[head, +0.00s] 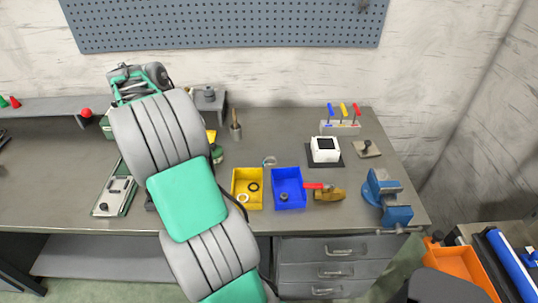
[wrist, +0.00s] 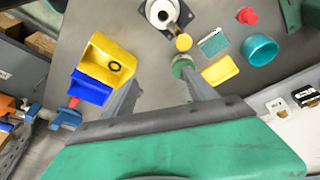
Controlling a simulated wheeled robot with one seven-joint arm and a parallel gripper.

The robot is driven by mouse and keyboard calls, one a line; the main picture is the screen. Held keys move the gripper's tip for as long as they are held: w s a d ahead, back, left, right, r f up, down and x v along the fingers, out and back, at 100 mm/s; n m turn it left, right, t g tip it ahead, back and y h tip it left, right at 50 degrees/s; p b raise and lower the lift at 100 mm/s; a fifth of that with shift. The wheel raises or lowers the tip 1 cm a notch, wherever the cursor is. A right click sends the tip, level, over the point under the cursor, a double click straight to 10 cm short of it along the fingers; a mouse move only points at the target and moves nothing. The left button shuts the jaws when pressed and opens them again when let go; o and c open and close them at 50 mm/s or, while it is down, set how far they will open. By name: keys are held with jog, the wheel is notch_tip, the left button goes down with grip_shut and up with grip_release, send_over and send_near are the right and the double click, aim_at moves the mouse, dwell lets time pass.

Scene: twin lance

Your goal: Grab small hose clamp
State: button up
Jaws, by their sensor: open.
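A small pale ring (head: 269,161), which looks like the hose clamp, lies on the workbench (head: 285,140) just behind the yellow and blue bins in the head view. It is too small to be sure. I cannot make it out in the wrist view. My gripper (wrist: 158,75) is open in the wrist view, its two fingers apart with bare grey bench between them. A green round part (wrist: 182,65) shows at the right fingertip; I cannot tell whether they touch. In the head view my arm hides the fingers.
The yellow bin (head: 236,186) holds a dark and a pale ring. The blue bin (head: 288,200) holds a dark part. A blue vise (head: 388,198) stands at the bench's right end. A teal cup (wrist: 261,50) and a yellow block (wrist: 220,70) lie right of my gripper.

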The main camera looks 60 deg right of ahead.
jog(key=s+d+f+m+g+p, duration=0.1)
jog(key=s+d+f+m, duration=0.2)
jog(key=d, duration=0.4)
jog(key=m+g+y+p, duration=0.2)
jog(key=m, duration=0.7)
send_near(270, 159)
jog(key=b+x, duration=0.1)
jog(key=x, duration=0.7)
jog(key=shift+a+b, duration=0.1)
jog(key=shift+b, duration=0.3)
grip_shut()
jog(key=shift+r, duration=0.15)
